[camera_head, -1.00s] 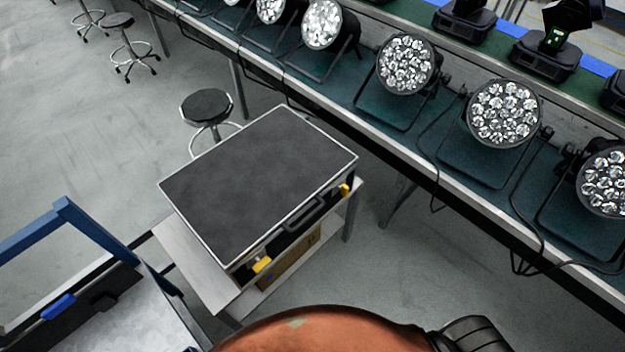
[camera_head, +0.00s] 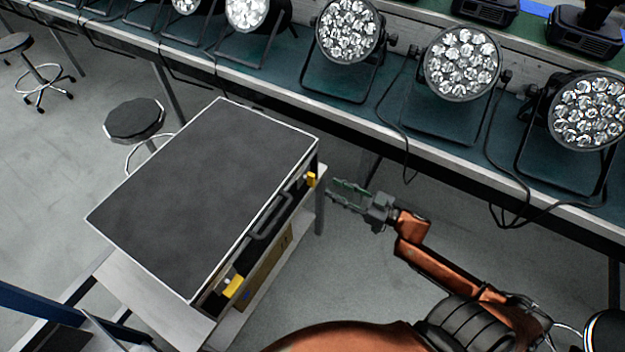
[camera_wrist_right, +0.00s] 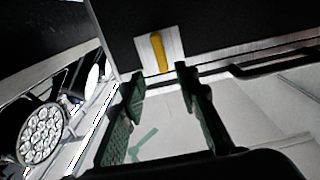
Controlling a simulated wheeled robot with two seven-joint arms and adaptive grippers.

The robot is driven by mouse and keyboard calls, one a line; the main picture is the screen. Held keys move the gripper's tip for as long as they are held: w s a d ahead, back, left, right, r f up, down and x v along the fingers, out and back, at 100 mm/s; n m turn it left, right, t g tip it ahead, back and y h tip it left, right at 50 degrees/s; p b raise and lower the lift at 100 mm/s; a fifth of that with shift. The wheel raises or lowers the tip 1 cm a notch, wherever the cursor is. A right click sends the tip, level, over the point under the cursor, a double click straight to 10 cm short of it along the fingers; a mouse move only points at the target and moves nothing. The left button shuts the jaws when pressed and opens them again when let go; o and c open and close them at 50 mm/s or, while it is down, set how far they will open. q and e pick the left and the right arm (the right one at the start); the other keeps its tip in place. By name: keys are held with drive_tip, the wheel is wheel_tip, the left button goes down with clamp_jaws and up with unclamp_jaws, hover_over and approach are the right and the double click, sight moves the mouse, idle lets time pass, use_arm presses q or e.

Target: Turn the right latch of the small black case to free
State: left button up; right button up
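The small black case (camera_head: 205,190) lies shut on a small table, its front side with a handle (camera_head: 271,217) facing right. The right latch, a yellow tab (camera_head: 312,179), is at the far end of that side; a second yellow latch (camera_head: 233,287) is at the near end. My right gripper (camera_head: 335,192) is open and empty, just right of the far latch and apart from it. In the right wrist view the yellow latch (camera_wrist_right: 159,52) stands on a pale plate ahead, between and beyond the open fingers (camera_wrist_right: 165,90). My left gripper is out of view.
A pale table (camera_head: 150,300) carries the case. A long bench (camera_head: 400,135) with several par cans (camera_head: 462,63) and hanging cables runs behind. A stool (camera_head: 134,120) stands behind the case. Open floor (camera_head: 350,260) lies right of the case.

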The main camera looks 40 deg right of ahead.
sight(311, 179)
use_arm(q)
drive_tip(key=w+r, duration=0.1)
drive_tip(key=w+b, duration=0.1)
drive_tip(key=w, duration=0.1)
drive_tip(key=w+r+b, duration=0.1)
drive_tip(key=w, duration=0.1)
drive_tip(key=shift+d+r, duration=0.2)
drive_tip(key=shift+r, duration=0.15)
use_arm(e)
drive_tip(key=x, duration=0.7)
drive_tip(key=shift+w+a+r, duration=0.2)
drive_tip(key=shift+w+a, duration=0.05)
drive_tip(key=shift+w, duration=0.05)
clamp_jaws()
